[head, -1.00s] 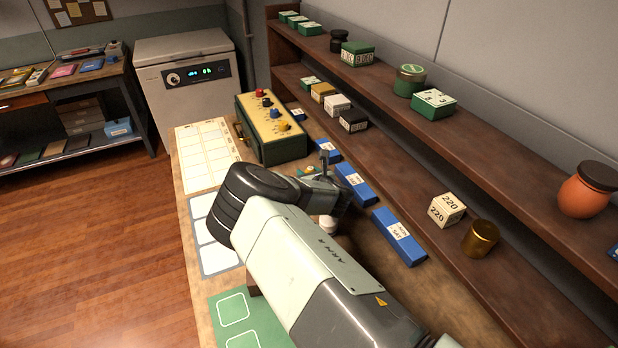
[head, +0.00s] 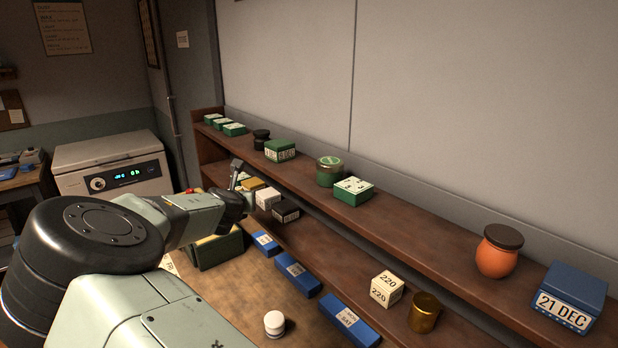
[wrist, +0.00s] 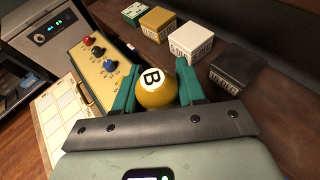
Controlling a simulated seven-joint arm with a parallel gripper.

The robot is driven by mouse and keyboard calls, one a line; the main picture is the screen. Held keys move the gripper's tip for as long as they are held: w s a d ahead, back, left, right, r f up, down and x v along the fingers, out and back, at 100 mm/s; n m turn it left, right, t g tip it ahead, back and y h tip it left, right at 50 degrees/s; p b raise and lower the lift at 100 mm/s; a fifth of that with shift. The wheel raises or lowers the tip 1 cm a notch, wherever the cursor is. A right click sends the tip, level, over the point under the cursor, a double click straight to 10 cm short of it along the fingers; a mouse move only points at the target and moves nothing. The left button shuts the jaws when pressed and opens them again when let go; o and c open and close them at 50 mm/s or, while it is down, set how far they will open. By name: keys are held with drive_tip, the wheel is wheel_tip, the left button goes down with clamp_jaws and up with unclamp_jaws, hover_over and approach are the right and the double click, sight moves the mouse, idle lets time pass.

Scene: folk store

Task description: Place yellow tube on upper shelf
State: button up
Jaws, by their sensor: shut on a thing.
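The yellow tube (wrist: 156,93), with a white end marked B, sits between the two green fingers of my gripper (wrist: 158,88) in the wrist view. My gripper is shut on it. In the head view my gripper (head: 240,182) is near the left part of the shelving, by the small boxes on the lower shelf; the tube cannot be made out clearly there. The upper shelf (head: 425,217) is a long brown board along the wall.
The upper shelf holds green boxes (head: 354,190), a green jar (head: 329,172), an orange jar (head: 497,255) and a blue box (head: 570,293). Bare room lies between the green box and orange jar. The lower shelf holds a white box (wrist: 191,40) and black box (wrist: 238,68).

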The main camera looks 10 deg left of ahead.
drive_tip(key=r+m+h, duration=0.1)
drive_tip(key=r, duration=0.2)
drive_tip(key=s+r+m+h, duration=0.1)
drive_tip(key=r+h, duration=0.1)
drive_tip(key=r, duration=0.2)
drive_tip(key=s+d+r+m+h, duration=0.1)
drive_tip(key=r+m, duration=0.1)
drive_tip(key=r, duration=0.2)
drive_tip(key=shift+d, duration=0.1)
drive_tip(key=w+d+r, duration=0.4)
drive_tip(key=d+r, duration=0.8)
drive_tip(key=d, duration=0.2)
drive_tip(key=shift+n, duration=0.3)
wheel_tip(320, 180, down, 9)
drive_tip(key=shift+f, duration=0.2)
drive_tip(key=shift+a+f, duration=0.1)
drive_tip(key=o, duration=0.5)
